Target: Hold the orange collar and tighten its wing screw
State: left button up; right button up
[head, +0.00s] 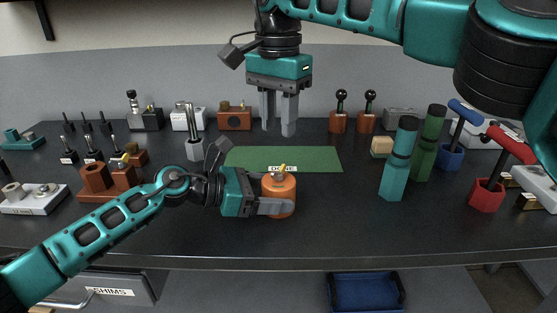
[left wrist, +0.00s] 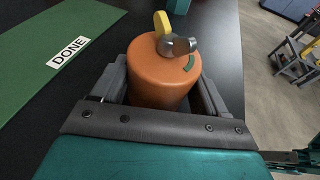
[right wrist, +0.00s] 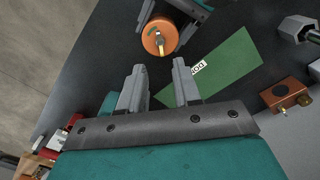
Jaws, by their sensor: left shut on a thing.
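The orange collar (head: 279,196) stands upright on the dark bench, in front of the green mat. Its wing screw (head: 279,172) sits on top, with a metal middle, one yellow wing and one grey wing. In the left wrist view the wing screw (left wrist: 174,42) shows close, beside a short green mark on the collar's top (left wrist: 160,72). My left gripper (head: 277,204) is shut on the collar from the left, one finger on each side. My right gripper (head: 279,113) is open and empty, pointing down above and behind the collar. In the right wrist view the collar (right wrist: 158,38) lies beyond its fingers.
The green mat (head: 300,158) carries a DONE label and is otherwise empty. Teal (head: 397,160) and green (head: 428,145) cylinders stand to the right, with red and blue tool holders beyond. Several small fixtures fill the left and back. The bench's front edge (head: 330,262) is near the collar.

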aim_at(279, 168)
notch_tip(279, 168, down, 9)
jog(key=shift+r, duration=0.15)
grip_shut()
dwell(0.4)
